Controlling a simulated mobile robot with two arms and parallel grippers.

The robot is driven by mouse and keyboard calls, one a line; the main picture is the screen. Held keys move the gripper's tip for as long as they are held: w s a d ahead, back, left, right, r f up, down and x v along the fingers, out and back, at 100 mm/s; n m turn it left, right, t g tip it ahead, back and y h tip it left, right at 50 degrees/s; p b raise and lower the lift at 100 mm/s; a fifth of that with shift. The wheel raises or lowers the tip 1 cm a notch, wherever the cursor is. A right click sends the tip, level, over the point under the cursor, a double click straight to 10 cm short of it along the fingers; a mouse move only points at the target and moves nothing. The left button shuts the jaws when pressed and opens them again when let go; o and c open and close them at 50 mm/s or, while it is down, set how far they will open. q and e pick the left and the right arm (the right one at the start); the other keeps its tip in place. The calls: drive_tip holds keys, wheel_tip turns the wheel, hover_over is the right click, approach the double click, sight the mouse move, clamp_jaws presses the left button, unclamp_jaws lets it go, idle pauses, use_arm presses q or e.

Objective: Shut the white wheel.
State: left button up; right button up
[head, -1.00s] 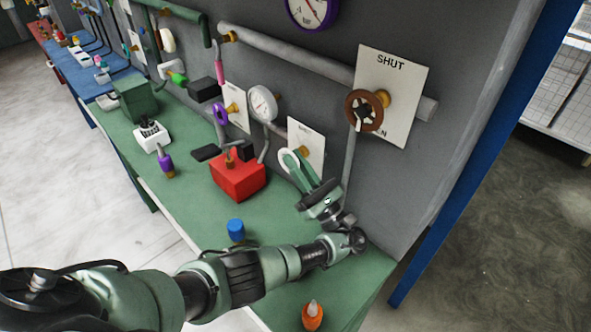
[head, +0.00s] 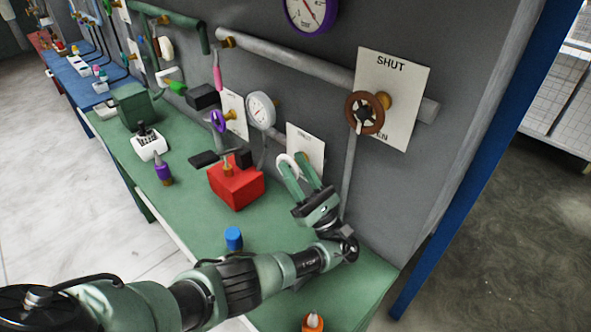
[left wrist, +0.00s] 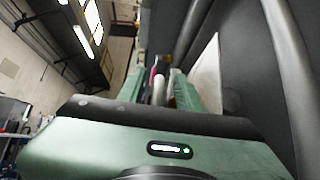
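The white wheel (head: 284,157) sits in front of a white plate (head: 307,150) low on the grey wall, above the green bench. My left gripper (head: 298,171) is at the wheel, its two green fingers apart, and they hide much of the rim. In the left wrist view a pale curved rim (left wrist: 159,90) shows between the two fingers (left wrist: 159,88), with a gap on the left side. The lettering on the plate is too small to read. My right gripper is not in view.
A brown wheel (head: 365,113) with a SHUT plate (head: 402,75) is up to the right. A gauge (head: 260,110), red block (head: 236,186), blue cap (head: 233,238) and orange bottle (head: 312,322) are nearby. Pipes run along the wall. The bench's middle is fairly clear.

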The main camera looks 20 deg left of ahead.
sight(295, 165)
use_arm(q)
drive_tip(key=shift+f, duration=0.1)
drive_tip(key=shift+r, duration=0.55)
wheel_tip(295, 165, up, 8)
drive_tip(key=shift+s+p, duration=0.1)
drive_tip(key=shift+p, duration=0.7)
wheel_tip(295, 165, up, 11)
drive_tip(key=b, duration=0.1)
drive_tip(key=shift+b, duration=0.35)
drive_tip(key=shift+f, duration=0.15)
